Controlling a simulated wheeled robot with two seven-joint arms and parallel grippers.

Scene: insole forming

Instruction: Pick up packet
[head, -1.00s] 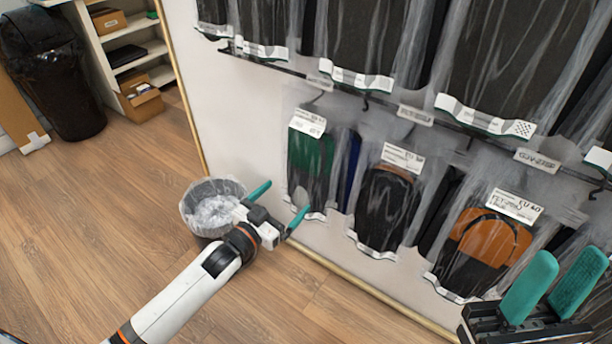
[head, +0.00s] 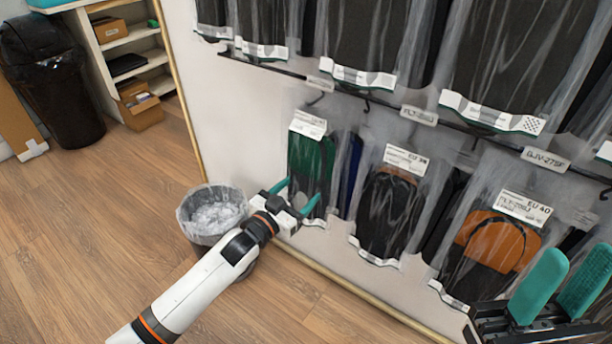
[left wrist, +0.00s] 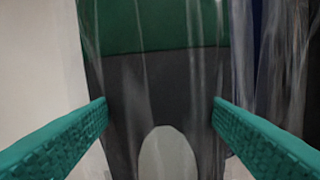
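Clear packets with insoles hang on the wall. The leftmost lower packet (head: 312,158) holds a green and dark insole and has a white label at its top. In the left wrist view this packet (left wrist: 155,75) lies between the two teal fingers. My left gripper (head: 295,198) is open at the lower part of this packet, one finger on each side of it. Whether the fingers touch the film cannot be told. My right gripper (head: 560,290) is at the lower right, its teal fingers apart with nothing between them.
Other hanging packets include a black one (head: 385,210) and an orange and black one (head: 490,245) to the right, with larger packets above. A lined waste bin (head: 212,240) stands close by my left arm. A black bin (head: 65,105) and shelves (head: 130,40) are at the upper left.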

